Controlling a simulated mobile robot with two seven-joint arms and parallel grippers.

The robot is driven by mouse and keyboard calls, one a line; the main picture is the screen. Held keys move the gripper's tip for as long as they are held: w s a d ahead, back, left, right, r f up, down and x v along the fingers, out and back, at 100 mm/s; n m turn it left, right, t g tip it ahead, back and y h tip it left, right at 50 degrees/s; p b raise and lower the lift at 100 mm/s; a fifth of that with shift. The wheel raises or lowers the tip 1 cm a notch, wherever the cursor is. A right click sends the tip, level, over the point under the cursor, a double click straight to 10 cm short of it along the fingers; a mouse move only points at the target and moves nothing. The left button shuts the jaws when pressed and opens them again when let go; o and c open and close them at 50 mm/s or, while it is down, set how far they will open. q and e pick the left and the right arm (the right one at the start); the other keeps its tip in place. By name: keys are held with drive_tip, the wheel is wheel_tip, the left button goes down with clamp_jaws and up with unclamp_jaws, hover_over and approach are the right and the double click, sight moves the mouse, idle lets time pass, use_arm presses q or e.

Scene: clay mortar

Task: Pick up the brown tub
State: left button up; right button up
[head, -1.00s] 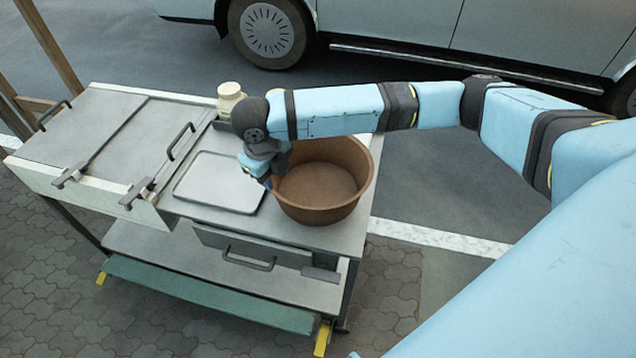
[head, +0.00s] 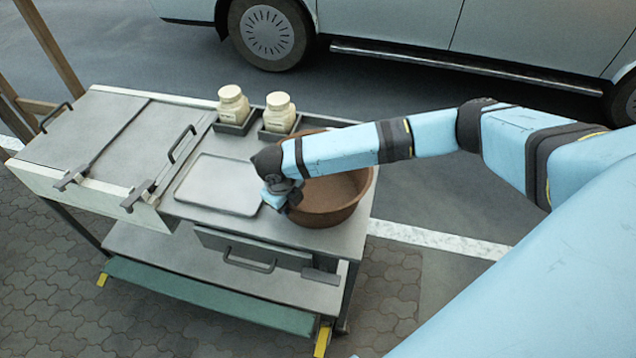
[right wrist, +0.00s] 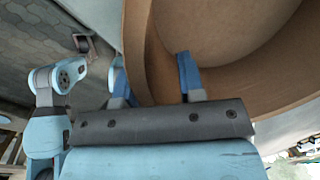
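The brown tub (head: 335,198) stands upright on the right end of the cart top in the head view, with my right forearm crossing over its far side. My right gripper (head: 284,203) is at the tub's left rim. In the right wrist view, my right gripper (right wrist: 151,62) is open astride the tub's wall (right wrist: 138,40). One blue finger is inside the tub with a gap to the wall; the other is outside, partly hidden by the rim. My left gripper does not show in the head view.
A grey tray (head: 217,184) lies just left of the tub. Two cream jars (head: 233,105) (head: 279,112) stand in dark holders behind. A lidded metal box section (head: 95,135) fills the cart's left end. A van (head: 420,25) is parked behind.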

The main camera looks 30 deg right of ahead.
drive_tip(key=shift+f, duration=0.5)
drive_tip(key=shift+f, duration=0.25)
idle(0.3)
clamp_jaws()
